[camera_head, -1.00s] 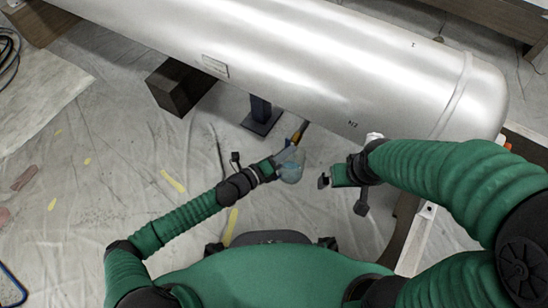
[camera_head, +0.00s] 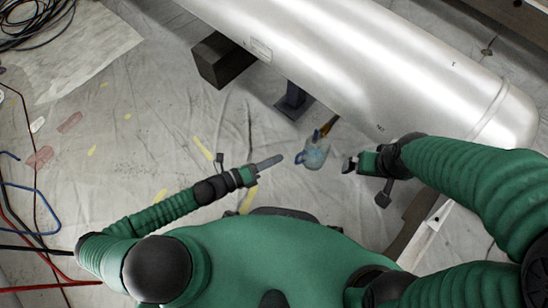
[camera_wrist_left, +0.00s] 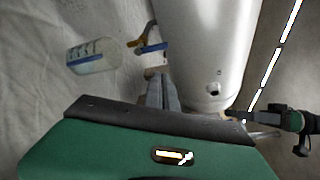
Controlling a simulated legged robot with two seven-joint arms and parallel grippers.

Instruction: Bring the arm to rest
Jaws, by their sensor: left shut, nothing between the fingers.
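My left gripper (camera_head: 280,158) reaches in from the left over the sheeted floor, its grey fingers shut together and empty. In the left wrist view its fingers (camera_wrist_left: 162,90) show close together at the middle. A clear bottle with bluish contents (camera_head: 315,155) is just right of the fingertips in the head view, apart from them. The bottle also shows at the upper left of the left wrist view (camera_wrist_left: 92,56). My right gripper (camera_head: 350,165) is just right of the bottle, its fingers too small to tell open from shut.
A large silver tank (camera_head: 370,55) lies across the top, on a dark block (camera_head: 222,60) and a blue-grey stand (camera_head: 294,102). An orange-yellow object (camera_head: 330,124) is by the bottle. Cables (camera_head: 35,22) lie at the upper left. Floor left of the tank is mostly open.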

